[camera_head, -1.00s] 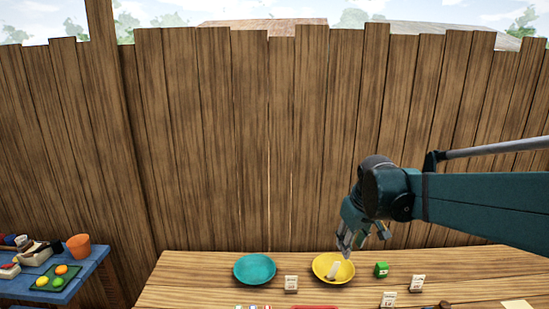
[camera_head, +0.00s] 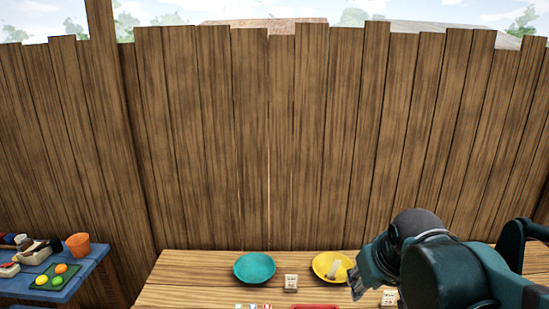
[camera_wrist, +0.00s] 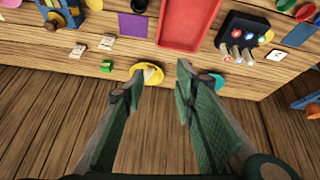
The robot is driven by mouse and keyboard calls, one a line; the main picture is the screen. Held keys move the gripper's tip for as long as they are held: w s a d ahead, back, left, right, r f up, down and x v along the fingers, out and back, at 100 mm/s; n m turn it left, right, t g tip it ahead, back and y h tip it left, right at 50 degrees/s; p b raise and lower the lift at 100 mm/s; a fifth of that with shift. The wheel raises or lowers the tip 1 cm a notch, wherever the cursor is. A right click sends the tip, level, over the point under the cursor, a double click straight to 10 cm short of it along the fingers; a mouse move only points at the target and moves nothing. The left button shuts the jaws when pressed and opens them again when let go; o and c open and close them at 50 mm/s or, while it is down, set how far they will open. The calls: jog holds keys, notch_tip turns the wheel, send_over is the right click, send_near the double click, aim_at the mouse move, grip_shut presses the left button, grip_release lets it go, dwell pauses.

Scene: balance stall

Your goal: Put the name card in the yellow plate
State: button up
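The yellow plate (camera_head: 319,263) is on the back part of the wooden table, right of the teal plate (camera_head: 254,268). A pale, flat piece that looks like the name card (camera_head: 337,269) lies tilted inside the yellow plate; it also shows in the wrist view (camera_wrist: 151,73). Any writing on it is too small to read. My gripper (camera_head: 358,285) is in front and to the right of the plate in the head view. In the wrist view its fingers (camera_wrist: 158,80) are wide apart with nothing held between them, and the yellow plate (camera_wrist: 138,68) shows beyond them.
A small price card (camera_head: 291,282) stands between the plates; another (camera_head: 389,298) stands near my gripper. A wooden fence stands behind the table.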

jog(key=s+f+m+t, duration=0.1)
jog(key=s+f, duration=0.3)
jog(key=s, duration=0.5)
jog(key=shift+s+a+f+m, duration=0.15)
jog(key=shift+s+a+m, duration=0.05)
jog(key=shift+a+m, duration=0.1)
